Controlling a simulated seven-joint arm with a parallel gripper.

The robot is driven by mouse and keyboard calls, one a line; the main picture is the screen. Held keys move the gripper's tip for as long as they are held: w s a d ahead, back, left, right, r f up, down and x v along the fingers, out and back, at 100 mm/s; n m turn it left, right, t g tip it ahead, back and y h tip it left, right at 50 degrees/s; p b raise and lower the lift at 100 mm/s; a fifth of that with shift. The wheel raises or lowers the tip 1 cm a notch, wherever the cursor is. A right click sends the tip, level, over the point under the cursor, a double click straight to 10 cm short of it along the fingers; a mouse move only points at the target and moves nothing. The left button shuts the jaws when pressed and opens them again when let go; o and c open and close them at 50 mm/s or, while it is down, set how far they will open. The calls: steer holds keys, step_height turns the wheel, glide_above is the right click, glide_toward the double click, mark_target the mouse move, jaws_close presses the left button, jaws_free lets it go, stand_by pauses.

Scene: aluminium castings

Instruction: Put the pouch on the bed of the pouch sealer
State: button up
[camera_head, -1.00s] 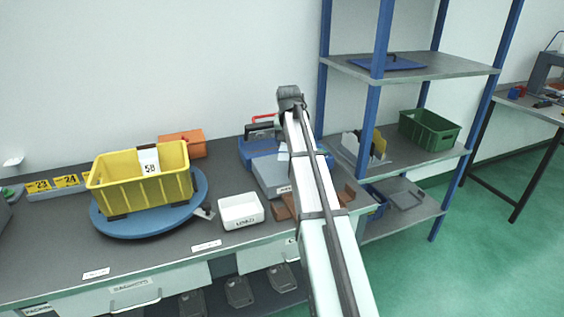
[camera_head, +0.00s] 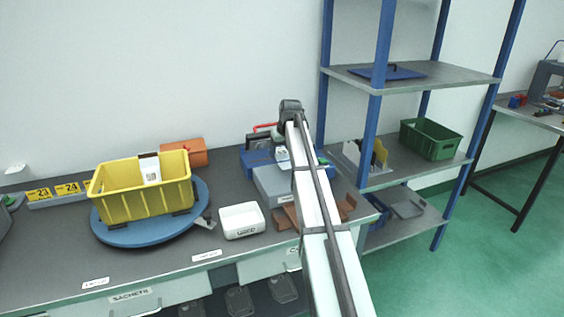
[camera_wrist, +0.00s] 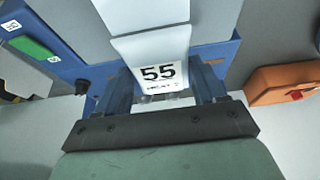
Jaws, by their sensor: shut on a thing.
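The pouch (camera_wrist: 150,45) is pale, with a white label reading 55, and lies between the two blue fingers of my gripper (camera_wrist: 163,92) in the wrist view. My gripper is shut on it. The pouch sealer (camera_head: 257,162) is a blue machine with a grey front part (camera_head: 272,184) at the right end of the bench. In the wrist view, its blue body (camera_wrist: 70,65) shows behind the pouch. In the head view, a small pale patch of the pouch (camera_head: 282,154) shows beside my arm, above the sealer. My arm hides the fingers there. I cannot tell whether the pouch touches the sealer.
A yellow bin (camera_head: 130,199) sits on a blue turntable (camera_head: 140,231). Brown blocks (camera_head: 284,219) lie near the front right. A blue-post shelf (camera_head: 368,135) rises to the right.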

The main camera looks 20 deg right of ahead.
mark_target(282, 160)
steer(key=shift+f, duration=2.25)
steer(key=shift+f, duration=0.1)
steer(key=o, duration=1.1)
steer(key=v, duration=1.1)
steer(key=shift+s+r, duration=0.1)
steer(key=shift+r, duration=0.2)
steer(key=shift+o, duration=0.4)
steer(key=shift+s+r, duration=0.15)
steer(key=shift+r, duration=0.1)
